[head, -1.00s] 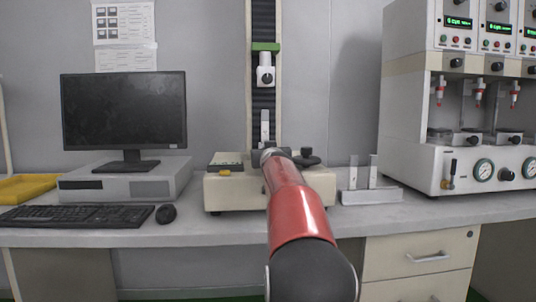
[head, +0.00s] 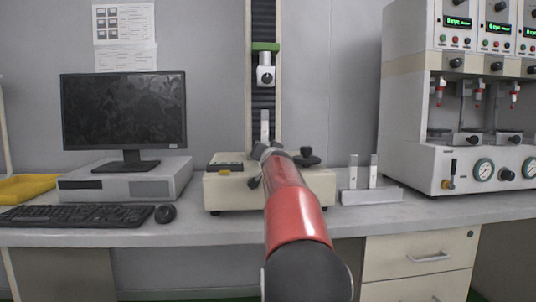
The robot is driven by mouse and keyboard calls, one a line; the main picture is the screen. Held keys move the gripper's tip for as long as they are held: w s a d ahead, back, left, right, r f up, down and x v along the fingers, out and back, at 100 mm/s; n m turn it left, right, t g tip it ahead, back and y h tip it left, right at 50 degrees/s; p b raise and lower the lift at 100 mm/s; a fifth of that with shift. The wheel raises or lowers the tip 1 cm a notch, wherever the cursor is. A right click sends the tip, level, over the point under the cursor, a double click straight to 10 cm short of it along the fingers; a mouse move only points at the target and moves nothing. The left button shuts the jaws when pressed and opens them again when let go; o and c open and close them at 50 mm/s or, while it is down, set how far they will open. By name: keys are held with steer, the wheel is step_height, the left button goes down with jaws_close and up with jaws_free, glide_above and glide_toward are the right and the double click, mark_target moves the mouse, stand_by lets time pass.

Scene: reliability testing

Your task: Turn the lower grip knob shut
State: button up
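The tensile tester has a tall dark column (head: 264,25) and a cream base (head: 228,192) on the bench. The white upper grip (head: 265,76) hangs below a green crosshead (head: 265,47). A pale upright strip (head: 265,125) stands below it, above the base. My red arm reaches forward over the base and hides its middle, including most of the lower grip area. My gripper (head: 265,152) is at the arm's far end; its fingers cannot be made out. A small dark part (head: 254,183) shows left of my arm; I cannot tell whether it is the lower knob.
A black knob-like part (head: 307,157) sits on the base's right side. A metal holder (head: 372,196) with two upright plates stands to the right. A monitor (head: 124,111), keyboard (head: 75,216) and mouse (head: 165,214) are left. A large test cabinet (head: 415,165) stands far right.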

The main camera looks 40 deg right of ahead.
stand_by(0.4)
steer(key=o, duration=1)
steer(key=shift+c, duration=0.2)
steer(key=b+v, duration=0.3)
steer(key=v, duration=0.3)
steer(key=shift+s+a+f, duration=0.1)
steer(key=shift+s, duration=0.15)
steer(key=shift+s+a, duration=0.35)
steer(key=shift+s, duration=0.2)
